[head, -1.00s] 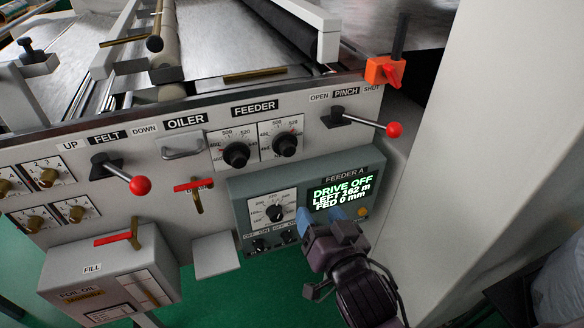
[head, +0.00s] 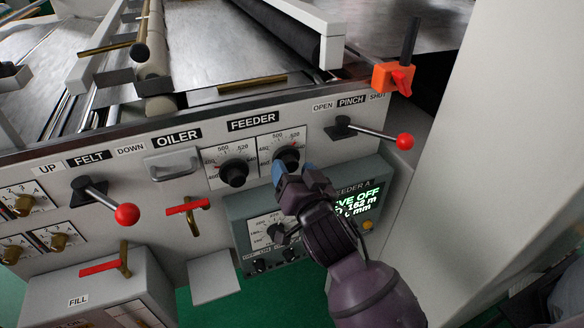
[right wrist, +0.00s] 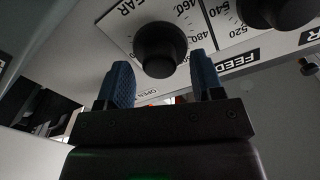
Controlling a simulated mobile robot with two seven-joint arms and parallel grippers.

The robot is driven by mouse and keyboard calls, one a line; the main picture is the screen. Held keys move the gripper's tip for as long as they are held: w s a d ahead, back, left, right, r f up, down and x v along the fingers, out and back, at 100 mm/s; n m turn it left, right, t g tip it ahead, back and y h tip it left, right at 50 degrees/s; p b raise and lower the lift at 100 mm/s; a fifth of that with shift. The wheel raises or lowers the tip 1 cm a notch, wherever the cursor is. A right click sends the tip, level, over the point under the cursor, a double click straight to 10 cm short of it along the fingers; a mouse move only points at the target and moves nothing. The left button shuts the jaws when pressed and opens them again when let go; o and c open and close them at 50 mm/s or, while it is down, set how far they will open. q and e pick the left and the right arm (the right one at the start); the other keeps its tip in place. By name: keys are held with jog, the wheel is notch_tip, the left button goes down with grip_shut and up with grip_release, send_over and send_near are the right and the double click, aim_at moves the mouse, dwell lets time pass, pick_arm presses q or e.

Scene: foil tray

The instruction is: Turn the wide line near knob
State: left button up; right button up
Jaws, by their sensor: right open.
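Two black dial knobs sit side by side under the FEEDER label. The right one (head: 288,154) is just beyond my right gripper (head: 294,171), which partly covers its dial. In the right wrist view the same knob (right wrist: 160,48) appears between the blue fingertips of the open gripper (right wrist: 163,78). A partly cut-off label ending in "EAR" is beside it. I cannot tell whether the fingers touch the knob. The left feeder knob (head: 234,173) is clear of the gripper and shows at the upper right of the wrist view (right wrist: 282,8). My left gripper is out of view.
Below is the grey FEEDER A box (head: 238,208) with a display (head: 358,200), partly hidden by my right arm. A red-tipped pinch lever (head: 404,141) sticks out to the right. A felt lever (head: 127,214) and red-handled valve (head: 187,205) are left. A pale column (head: 480,150) stands right.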

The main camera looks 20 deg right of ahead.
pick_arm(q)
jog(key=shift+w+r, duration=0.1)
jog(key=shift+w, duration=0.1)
pick_arm(e)
jog(key=shift+w, duration=0.6)
jog(key=shift+c, duration=0.4)
jog(key=c, duration=0.8)
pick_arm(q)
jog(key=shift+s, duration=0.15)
pick_arm(e)
jog(key=shift+c, duration=0.2)
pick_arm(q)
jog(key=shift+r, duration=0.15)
pick_arm(e)
jog(key=shift+r, duration=0.1)
